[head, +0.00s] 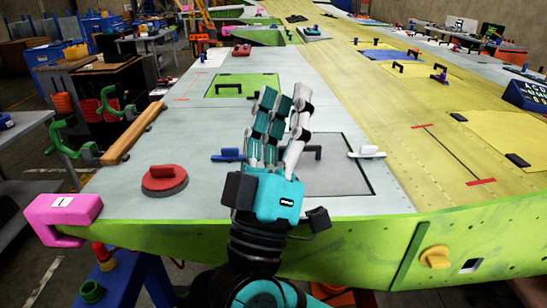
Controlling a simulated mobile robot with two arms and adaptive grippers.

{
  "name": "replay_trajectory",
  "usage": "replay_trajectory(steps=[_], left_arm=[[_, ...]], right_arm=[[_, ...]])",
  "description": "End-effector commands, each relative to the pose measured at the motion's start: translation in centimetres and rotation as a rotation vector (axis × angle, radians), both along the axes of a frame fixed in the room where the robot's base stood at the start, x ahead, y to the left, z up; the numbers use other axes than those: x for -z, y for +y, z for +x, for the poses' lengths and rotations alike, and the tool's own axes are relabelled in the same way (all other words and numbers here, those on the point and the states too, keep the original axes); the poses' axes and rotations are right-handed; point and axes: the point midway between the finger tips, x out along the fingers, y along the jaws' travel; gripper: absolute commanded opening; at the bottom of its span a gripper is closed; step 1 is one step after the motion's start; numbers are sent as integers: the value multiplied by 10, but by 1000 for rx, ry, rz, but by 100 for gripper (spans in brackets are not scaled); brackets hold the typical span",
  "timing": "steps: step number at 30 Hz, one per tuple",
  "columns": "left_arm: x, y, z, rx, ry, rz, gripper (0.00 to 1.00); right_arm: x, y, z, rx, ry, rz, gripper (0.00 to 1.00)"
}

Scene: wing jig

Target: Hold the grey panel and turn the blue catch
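The grey panel (345,178) lies set in the pale wing skin near the front edge. Its dark handle (313,152) is partly hidden behind my fingers. The blue catch (228,155) sits at the panel's left side, lying roughly crosswise. A white catch (366,152) sits at its right side. My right gripper (284,97), teal with one white finger, is in front of the panel's left part in the picture. Its fingers are extended and look open, with nothing seen between them. I cannot tell its height above the panel. My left gripper is not in view.
A red-handled round disc (164,181) and a wooden bar (132,133) lie to the left. A pink clamp (63,217) grips the front left corner. A green panel (243,86) lies farther back. Bare wing skin surrounds the disc.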

Motion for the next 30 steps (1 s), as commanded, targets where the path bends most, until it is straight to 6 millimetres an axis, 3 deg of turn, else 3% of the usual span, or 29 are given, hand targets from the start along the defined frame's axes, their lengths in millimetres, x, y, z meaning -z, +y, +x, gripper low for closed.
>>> replay_trajectory(steps=[6,9,12,15,19,23,30], left_arm=[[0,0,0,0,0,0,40],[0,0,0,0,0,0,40],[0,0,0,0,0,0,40],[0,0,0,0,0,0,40],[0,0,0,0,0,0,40],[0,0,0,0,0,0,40],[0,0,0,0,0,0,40]], right_arm=[[52,-2,100,259,481,-78,33],[89,-2,137,350,760,-154,33],[125,1,160,399,1019,-246,33],[153,5,170,413,1220,-333,33],[174,8,173,409,1367,-409,33],[182,5,180,409,1406,-430,33],[195,-16,212,413,1403,-429,33]])
